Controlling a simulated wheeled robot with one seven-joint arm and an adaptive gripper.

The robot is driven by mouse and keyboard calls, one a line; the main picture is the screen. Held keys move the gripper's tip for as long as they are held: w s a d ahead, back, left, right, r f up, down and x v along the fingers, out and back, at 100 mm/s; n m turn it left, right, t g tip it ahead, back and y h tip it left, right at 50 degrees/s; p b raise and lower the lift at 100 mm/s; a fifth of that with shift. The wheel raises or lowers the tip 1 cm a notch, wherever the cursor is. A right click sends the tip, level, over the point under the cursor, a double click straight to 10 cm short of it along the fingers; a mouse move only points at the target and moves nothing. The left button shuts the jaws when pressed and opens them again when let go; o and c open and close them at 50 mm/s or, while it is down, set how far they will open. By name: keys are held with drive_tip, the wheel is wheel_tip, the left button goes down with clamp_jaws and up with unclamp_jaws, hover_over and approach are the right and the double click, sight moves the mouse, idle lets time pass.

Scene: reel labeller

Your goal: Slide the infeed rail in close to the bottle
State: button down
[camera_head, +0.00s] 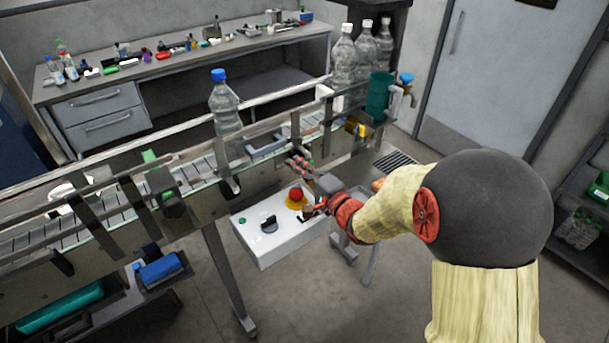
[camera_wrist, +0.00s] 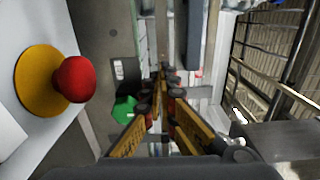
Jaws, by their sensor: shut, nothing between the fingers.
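A clear bottle with a blue cap (camera_head: 224,105) stands upright on the conveyor, behind the front guide rail. The infeed rail seems to be part of the metal guide rails along the belt; I cannot tell exactly which piece it is. A grey bracket-like bar (camera_head: 266,146) lies at the belt just right of the bottle. My gripper (camera_head: 300,164) is at the conveyor's front side, right of the bottle and above the control box. Its fingers also show in the wrist view (camera_wrist: 163,92), shut with nothing between them. Contact with the rail cannot be made out.
A white control box (camera_head: 275,243) with a red stop button (camera_head: 296,194) stands below my gripper; the button is close at left in the wrist view (camera_wrist: 74,79). Several bottles (camera_head: 345,55) stand at the conveyor's far end. A cluttered bench (camera_head: 200,58) is behind.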

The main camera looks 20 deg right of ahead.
sight(264, 144)
drive_tip(key=shift+b+x, duration=0.75)
drive_tip(key=shift+x, duration=2.8)
drive_tip(key=shift+x, duration=1.75)
drive_tip(key=shift+s, duration=0.1)
